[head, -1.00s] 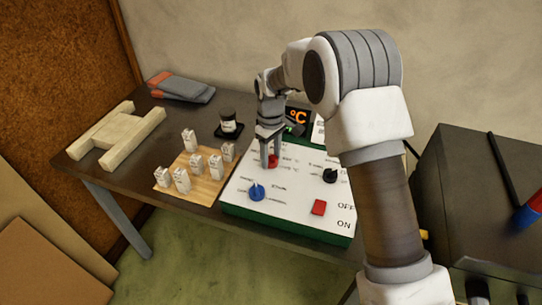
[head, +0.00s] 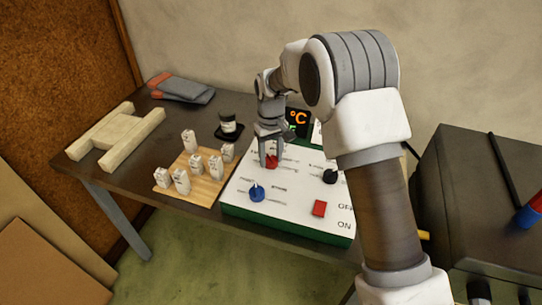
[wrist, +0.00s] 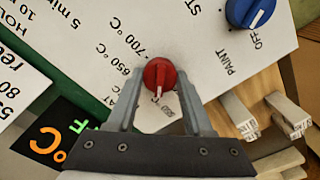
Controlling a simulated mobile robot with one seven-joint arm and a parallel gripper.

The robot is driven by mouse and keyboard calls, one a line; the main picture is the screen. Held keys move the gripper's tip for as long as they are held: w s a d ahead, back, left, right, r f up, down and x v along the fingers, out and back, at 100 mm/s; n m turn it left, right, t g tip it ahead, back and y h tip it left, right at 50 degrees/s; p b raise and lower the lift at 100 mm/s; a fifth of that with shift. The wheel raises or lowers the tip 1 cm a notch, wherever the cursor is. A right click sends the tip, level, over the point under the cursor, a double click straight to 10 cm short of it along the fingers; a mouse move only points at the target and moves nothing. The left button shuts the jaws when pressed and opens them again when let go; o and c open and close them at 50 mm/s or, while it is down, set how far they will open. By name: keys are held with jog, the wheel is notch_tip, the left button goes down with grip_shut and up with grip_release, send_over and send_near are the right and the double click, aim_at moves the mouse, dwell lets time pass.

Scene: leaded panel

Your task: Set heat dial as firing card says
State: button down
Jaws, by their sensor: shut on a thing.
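The red heat dial (wrist: 160,74) stands on the white top of the control panel (wrist: 215,62). It also shows between my fingertips in the head view (head: 271,161). My gripper (wrist: 159,82) is shut on the dial, one finger on each side. The dial's white pointer faces the bottom of the wrist view, towards a partly hidden temperature label. The marks 650 °C and 700 °C lie to its upper left. The firing card (wrist: 22,75) is at the left edge of the wrist view, cut off; part of it shows behind the panel in the head view.
The panel also carries a blue dial (head: 257,193), a black dial (head: 330,176) and a red switch (head: 319,208). A temperature display (head: 297,120) stands behind.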

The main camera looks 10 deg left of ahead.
aim_at(271, 157)
jog(key=shift+c, duration=1.5)
grip_release()
jog(key=shift+r, duration=0.1)
notch_tip(271, 157, up, 17)
jog(key=shift+r+p, duration=0.15)
jog(key=shift+p, duration=0.25)
